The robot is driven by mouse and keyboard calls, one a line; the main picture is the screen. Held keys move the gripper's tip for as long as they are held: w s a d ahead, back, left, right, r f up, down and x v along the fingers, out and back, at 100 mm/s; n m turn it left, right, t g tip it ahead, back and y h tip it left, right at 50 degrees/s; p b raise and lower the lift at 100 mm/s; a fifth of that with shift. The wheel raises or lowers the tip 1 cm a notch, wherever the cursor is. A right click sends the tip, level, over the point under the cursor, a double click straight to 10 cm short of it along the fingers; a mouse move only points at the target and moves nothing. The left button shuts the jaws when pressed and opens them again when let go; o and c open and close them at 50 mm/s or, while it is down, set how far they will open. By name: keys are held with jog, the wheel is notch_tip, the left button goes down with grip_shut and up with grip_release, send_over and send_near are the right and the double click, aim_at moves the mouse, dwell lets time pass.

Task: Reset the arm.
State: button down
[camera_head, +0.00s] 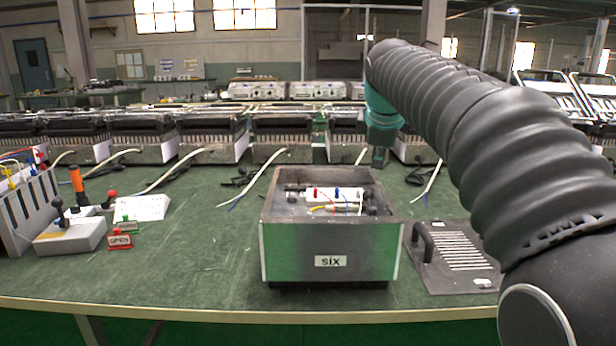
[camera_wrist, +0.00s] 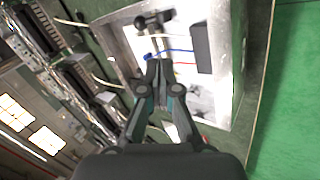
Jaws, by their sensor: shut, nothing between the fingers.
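My arm reaches in from the right in the head view, wrapped in a dark ribbed sleeve. Inside the box is a white terminal block (camera_head: 333,195) with red, blue and yellow wires. I cannot tell the exact gap between fingertips and box.
A slotted cover with a handle (camera_head: 452,258) lies right of the box. A row of heater units (camera_head: 205,138) lines the back.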

jog(key=s+f+m, duration=0.5)
jog(key=s+f, duration=0.3)
jog(key=s, duration=0.3)
jog(key=s+d+f+m+g, duration=0.1)
jog(key=s+f+m, duration=0.3)
jog(key=s+f, duration=0.3)
jog(key=s+f+m+y, duration=0.1)
jog(key=s+f+m, duration=0.4)
jog(key=s, duration=1)
notch_tip(320, 180, down, 4)
jog(key=shift+d+r+m, duration=0.15)
jog(key=shift+d+m, duration=0.05)
jog(key=shift+m, duration=0.1)
jog(key=shift+w, duration=0.1)
